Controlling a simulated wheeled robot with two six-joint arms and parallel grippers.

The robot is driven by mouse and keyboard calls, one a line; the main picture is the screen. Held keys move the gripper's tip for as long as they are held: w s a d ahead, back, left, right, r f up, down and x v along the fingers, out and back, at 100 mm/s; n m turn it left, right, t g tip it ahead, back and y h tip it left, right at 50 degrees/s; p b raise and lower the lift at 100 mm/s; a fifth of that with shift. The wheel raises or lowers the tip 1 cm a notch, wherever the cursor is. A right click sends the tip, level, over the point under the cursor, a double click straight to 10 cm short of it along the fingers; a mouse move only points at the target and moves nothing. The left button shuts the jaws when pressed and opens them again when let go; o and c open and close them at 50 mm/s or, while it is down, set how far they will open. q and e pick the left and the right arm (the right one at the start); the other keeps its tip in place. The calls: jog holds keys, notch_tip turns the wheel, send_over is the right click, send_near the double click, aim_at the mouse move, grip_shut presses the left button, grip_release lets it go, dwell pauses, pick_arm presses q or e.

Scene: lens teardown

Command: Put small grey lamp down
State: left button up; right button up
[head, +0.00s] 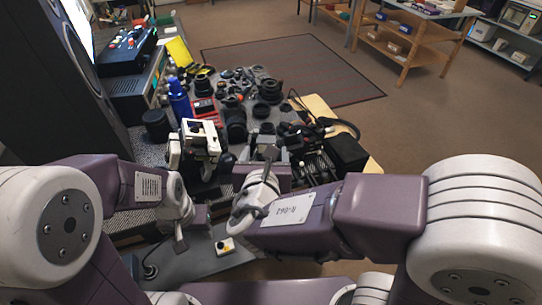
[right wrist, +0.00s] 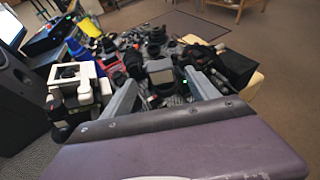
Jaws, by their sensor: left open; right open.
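A small grey block with a square face, which looks like the grey lamp (right wrist: 160,71), stands between the fingertips of my right gripper (right wrist: 163,88) in the right wrist view. The right gripper is open, with a finger on either side of the block. I cannot tell whether the block touches the surface under it. In the head view my right gripper (head: 266,150) is over the near part of the cluttered table, partly hidden by its own wrist.
Lens parts (head: 267,90) crowd the table, with a blue bottle (head: 179,101) and a red meter (head: 205,110) at the left. Bare wooden tabletop (head: 318,106) shows at the right edge.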

jog(key=s+d+f+m+g+h, duration=0.35)
jog(key=d+f+m+g, duration=0.25)
jog(key=d+f+m, duration=0.45)
jog(key=s+d+f+m+g+y, duration=0.2)
jog(key=s+d+f+m+g, duration=0.1)
jog(key=m, duration=0.9)
jog(key=s+d+f+m+g+y, duration=0.3)
jog(key=s+f+m, duration=0.1)
jog(key=m, duration=0.9)
jog(key=shift+d, duration=0.3)
